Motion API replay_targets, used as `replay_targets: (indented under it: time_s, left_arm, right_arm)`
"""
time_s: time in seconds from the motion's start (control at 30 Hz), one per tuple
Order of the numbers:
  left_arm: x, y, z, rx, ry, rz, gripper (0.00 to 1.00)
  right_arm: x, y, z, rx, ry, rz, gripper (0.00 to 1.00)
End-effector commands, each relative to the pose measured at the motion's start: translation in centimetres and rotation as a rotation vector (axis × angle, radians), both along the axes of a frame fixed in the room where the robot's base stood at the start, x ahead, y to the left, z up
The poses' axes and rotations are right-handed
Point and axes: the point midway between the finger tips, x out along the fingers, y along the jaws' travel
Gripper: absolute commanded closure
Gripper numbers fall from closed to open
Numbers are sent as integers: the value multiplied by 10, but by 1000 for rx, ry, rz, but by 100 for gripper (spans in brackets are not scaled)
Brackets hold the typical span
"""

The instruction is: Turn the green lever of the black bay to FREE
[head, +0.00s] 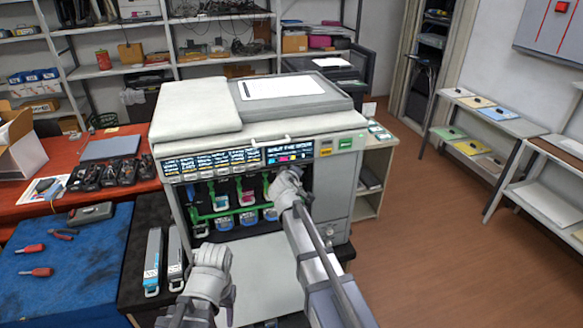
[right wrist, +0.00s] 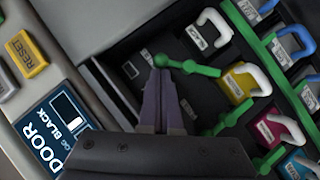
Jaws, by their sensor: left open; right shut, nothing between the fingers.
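In the head view my right gripper (head: 284,180) is at the right end of the printer's open front and hides this lever. My left gripper (head: 210,252) is open, low in front of the printer, clear of the levers; its fingertips are hard to make out.
More green levers (right wrist: 236,115) and white-handled yellow (right wrist: 240,84) and magenta (right wrist: 280,128) cartridges sit beside the bay. The printer (head: 335,190) has a lowered front door (head: 262,265). Two long cartridges (head: 153,262) stand left on a dark surface beside a blue mat (head: 75,290).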

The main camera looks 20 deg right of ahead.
Motion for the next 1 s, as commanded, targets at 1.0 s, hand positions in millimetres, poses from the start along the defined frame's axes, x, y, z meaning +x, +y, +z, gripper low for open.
replay_targets:
  time_s: [1.0]
  left_arm:
    - [0, 0, 11, 0, 0, -1, 50]
  right_arm:
    - [0, -8, -8, 241, 7, 1, 100]
